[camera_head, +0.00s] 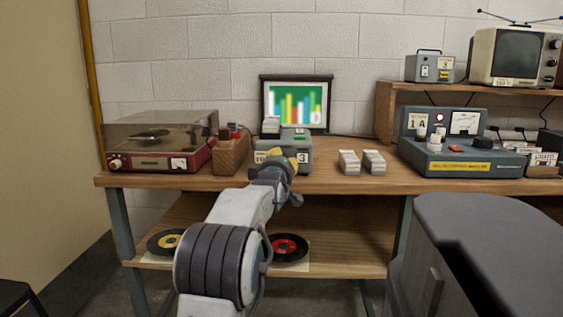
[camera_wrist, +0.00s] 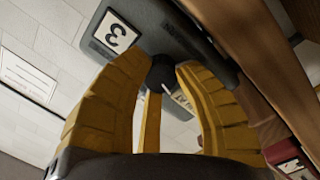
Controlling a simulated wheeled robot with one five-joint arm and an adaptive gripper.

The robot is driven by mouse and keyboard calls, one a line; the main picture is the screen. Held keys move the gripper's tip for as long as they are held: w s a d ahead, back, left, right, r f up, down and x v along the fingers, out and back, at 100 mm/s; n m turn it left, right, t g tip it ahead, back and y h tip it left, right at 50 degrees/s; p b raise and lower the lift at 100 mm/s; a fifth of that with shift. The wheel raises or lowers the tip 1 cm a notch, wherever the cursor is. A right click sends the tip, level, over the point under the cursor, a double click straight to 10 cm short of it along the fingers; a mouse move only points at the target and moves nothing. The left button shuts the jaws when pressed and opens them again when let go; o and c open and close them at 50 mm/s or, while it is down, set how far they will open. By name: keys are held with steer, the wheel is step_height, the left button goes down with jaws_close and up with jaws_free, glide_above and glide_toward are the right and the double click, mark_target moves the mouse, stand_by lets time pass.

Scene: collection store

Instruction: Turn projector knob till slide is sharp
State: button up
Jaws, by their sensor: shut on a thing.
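The grey slide projector (camera_head: 299,142) stands on the wooden bench, with a "3" label on its front. It also shows in the wrist view (camera_wrist: 172,35). Its dark round knob (camera_wrist: 161,72), with a white pointer line, sits between my yellow fingertips in the wrist view. My gripper (camera_wrist: 163,78) is shut on the knob; in the head view my gripper (camera_head: 280,158) is at the projector's front and hides the knob.
A red record player (camera_head: 160,142) and a wooden block (camera_head: 229,155) stand left of the projector. Two small grey-white boxes (camera_head: 361,162) and a grey console (camera_head: 456,144) stand to the right. Records (camera_head: 288,247) lie on the lower shelf (camera_head: 340,262).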

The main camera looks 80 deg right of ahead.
steer(key=shift+w+m+b, duration=0.1)
steer(key=shift+m+b, duration=0.35)
steer(key=shift+m, duration=0.15)
jaws_close()
steer(key=shift+r+m, duration=0.25)
steer(key=shift+m, duration=1.15)
steer(key=o, duration=1.1)
jaws_free()
steer(key=shift+f, duration=0.1)
steer(key=shift+c, duration=0.2)
steer(key=shift+a, duration=0.1)
steer(key=a, duration=1.1)
steer(key=shift+a, duration=0.4)
steer(key=shift+w, duration=0.1)
